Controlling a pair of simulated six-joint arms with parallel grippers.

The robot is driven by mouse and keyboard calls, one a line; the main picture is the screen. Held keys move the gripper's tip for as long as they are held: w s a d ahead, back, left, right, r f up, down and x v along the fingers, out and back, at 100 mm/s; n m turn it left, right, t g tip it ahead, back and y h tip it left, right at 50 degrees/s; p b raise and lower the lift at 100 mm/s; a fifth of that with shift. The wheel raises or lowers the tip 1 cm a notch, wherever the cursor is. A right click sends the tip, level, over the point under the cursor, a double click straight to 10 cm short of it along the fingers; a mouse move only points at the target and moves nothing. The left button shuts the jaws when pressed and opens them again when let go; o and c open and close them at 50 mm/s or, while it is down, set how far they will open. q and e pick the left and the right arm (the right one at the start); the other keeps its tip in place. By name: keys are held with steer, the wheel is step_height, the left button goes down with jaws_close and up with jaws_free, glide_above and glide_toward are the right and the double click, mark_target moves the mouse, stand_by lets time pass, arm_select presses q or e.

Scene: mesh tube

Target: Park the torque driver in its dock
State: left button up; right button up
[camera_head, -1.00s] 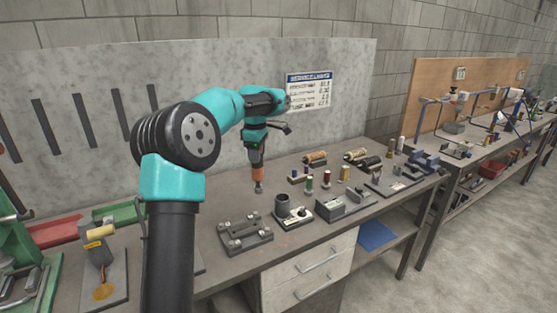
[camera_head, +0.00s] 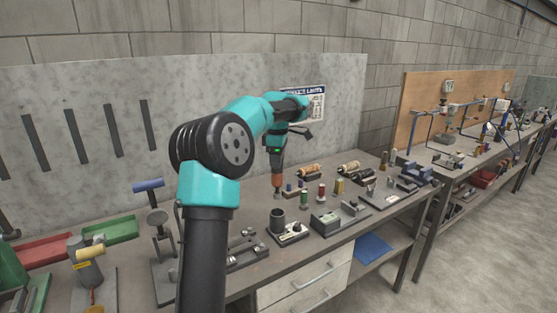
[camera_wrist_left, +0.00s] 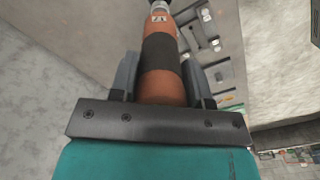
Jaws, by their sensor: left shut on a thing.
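The torque driver (camera_head: 277,178) is orange with a dark band, and it hangs upright, tip down, from my left gripper (camera_head: 279,150). In the left wrist view the driver (camera_wrist_left: 160,55) lies between the two fingers of the left gripper (camera_wrist_left: 162,75), which is shut on it. A dark cup (camera_head: 278,220) on a small base plate stands on the bench in front of the driver and looks like the dock. The driver's tip appears behind the cup and apart from it; its exact height above the bench is hard to tell. My right gripper is not in view.
Several small coloured spools (camera_head: 304,198) stand just right of the driver. A grey block fixture (camera_head: 326,222) is right of the cup. Red (camera_head: 35,252) and green (camera_head: 110,231) trays lie at left.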

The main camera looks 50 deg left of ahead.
arm_select(q)
steer(key=shift+f, duration=0.1)
glide_above(277, 193)
steer(key=shift+w+a+f, duration=0.1)
steer(key=shift+w+f, duration=0.05)
steer(key=shift+f, duration=0.85)
steer(key=shift+w+a+f, duration=0.1)
steer(key=shift+a+f, duration=0.05)
steer(key=shift+f, duration=0.8)
steer(key=shift+w+a+f, duration=0.1)
steer(key=shift+w+f, duration=0.05)
steer(key=shift+f, duration=3.35)
stand_by(2.4)
